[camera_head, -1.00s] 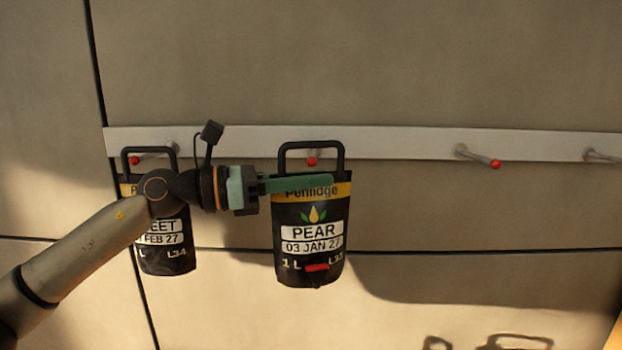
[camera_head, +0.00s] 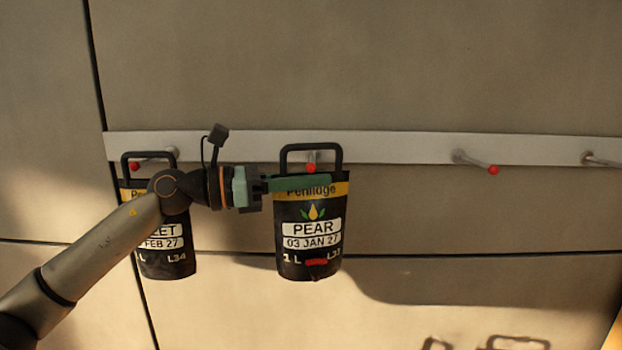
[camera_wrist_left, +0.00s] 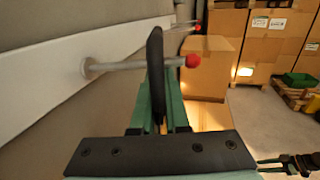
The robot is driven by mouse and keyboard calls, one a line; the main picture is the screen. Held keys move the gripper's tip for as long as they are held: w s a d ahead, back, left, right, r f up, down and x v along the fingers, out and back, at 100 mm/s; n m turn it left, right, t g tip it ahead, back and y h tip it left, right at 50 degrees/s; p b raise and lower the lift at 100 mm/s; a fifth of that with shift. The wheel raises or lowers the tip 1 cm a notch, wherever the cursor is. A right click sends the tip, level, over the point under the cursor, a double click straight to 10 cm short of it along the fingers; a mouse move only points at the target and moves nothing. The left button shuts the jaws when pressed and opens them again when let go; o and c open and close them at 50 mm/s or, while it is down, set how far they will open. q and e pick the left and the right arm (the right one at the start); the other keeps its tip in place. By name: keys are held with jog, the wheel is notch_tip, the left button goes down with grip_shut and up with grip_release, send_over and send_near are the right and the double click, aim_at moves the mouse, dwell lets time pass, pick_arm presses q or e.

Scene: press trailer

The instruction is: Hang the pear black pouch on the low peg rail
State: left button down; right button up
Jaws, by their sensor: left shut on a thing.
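The pear black pouch (camera_head: 312,262), with a yellow band and a PEAR label, hangs upright from my left gripper (camera_head: 300,185). The gripper's green fingers are shut on its top edge, below the black handle. The low peg rail (camera_head: 400,149) is a pale strip on the wall. A red-tipped peg (camera_head: 310,167) shows inside the handle's loop. In the left wrist view, the handle (camera_wrist_left: 155,75) is edge-on. The peg (camera_wrist_left: 135,65) shows on both sides of it, with its red tip on the outer side. My right gripper (camera_wrist_left: 272,162) appears small at the lower right; its opening is unclear.
A second black pouch (camera_head: 166,262) hangs on the left peg, partly behind my left arm. Two pegs to the right, one at mid-right (camera_head: 476,161) and one near the edge (camera_head: 600,160), are bare. Cardboard boxes (camera_wrist_left: 265,45) stand beyond in the wrist view.

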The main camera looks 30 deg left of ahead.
pick_arm(q)
jog(key=shift+w+a+f+b, duration=0.25)
jog(key=shift+w+f+b, duration=0.15)
jog(key=shift+f+b, duration=0.1)
pick_arm(e)
jog(key=shift+f, duration=0.5)
dwell(0.3)
dwell(0.4)
